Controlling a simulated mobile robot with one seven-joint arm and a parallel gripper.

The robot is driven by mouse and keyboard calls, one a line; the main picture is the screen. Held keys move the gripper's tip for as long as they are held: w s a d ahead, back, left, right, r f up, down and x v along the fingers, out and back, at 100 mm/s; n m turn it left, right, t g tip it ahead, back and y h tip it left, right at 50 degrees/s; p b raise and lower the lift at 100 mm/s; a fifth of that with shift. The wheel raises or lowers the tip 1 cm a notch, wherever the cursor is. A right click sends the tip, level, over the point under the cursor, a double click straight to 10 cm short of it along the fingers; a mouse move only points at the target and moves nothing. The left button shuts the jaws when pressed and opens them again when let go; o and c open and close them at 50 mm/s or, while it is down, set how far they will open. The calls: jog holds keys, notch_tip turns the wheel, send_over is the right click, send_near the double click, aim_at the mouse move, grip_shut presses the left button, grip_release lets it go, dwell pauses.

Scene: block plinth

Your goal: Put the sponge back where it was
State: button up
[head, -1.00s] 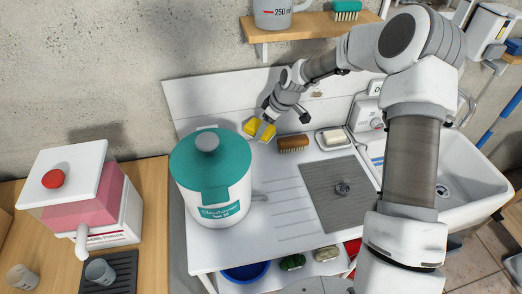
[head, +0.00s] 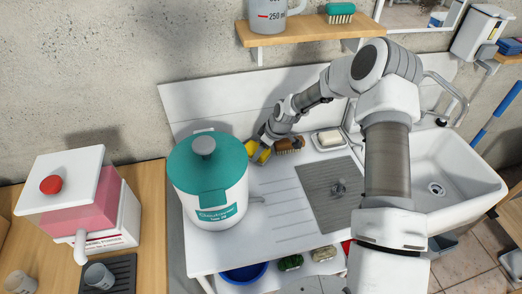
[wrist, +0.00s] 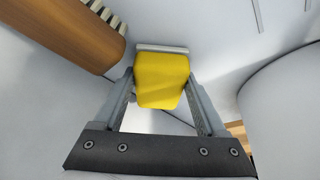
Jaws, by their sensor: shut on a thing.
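The yellow sponge (wrist: 161,80) is between the two fingers of my gripper (wrist: 160,95) in the wrist view. A pale strip runs along its far edge. In the head view, part of the sponge (head: 263,156) shows beside my gripper (head: 259,148), low over the back of the white counter (head: 270,215). It is between the large teal-lidded container and the brown brush. My fingers hide part of it. I cannot tell whether the sponge touches the counter.
The teal-lidded container (head: 207,180) stands just left of my gripper. The brown brush (head: 290,146) lies close on the right, then a soap dish (head: 328,139). A grey drain mat (head: 330,190) lies to the front right. A wooden shelf (head: 310,33) hangs above.

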jog(key=o, duration=1.2)
jog(key=shift+f, duration=0.1)
jog(key=shift+o, duration=0.2)
jog(key=shift+r, duration=0.3)
jog(key=v, duration=1.1)
jog(key=shift+r, duration=0.35)
jog(key=shift+s+d, duration=0.1)
